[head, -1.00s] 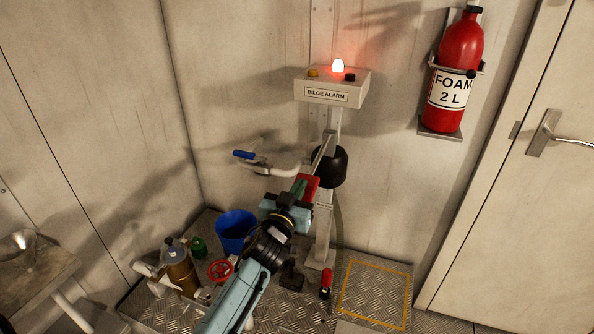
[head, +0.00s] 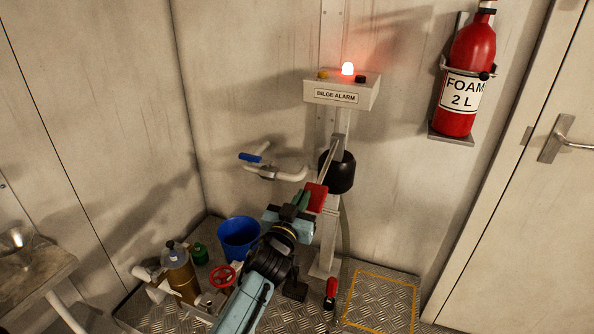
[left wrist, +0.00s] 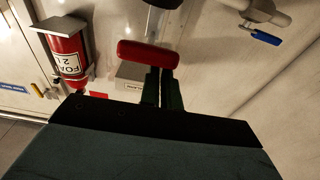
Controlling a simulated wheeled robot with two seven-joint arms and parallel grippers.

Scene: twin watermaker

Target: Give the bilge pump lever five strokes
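The bilge pump is a black rounded body (head: 338,172) on a pale post below the bilge alarm box. Its lever ends in a red grip (head: 317,197). My left gripper (head: 303,199) is at this grip, with its dark green fingers against or just beside it. In the left wrist view the red grip (left wrist: 150,54) lies across the fingertips. My right gripper is not in view.
The bilge alarm box (head: 342,90) has a lit red lamp (head: 347,69). A white pipe with a blue handle (head: 250,157) sticks out at the left. A blue bucket (head: 238,239), red handwheel (head: 222,276) and brass cylinder (head: 180,272) stand below. A fire extinguisher (head: 470,80) hangs right.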

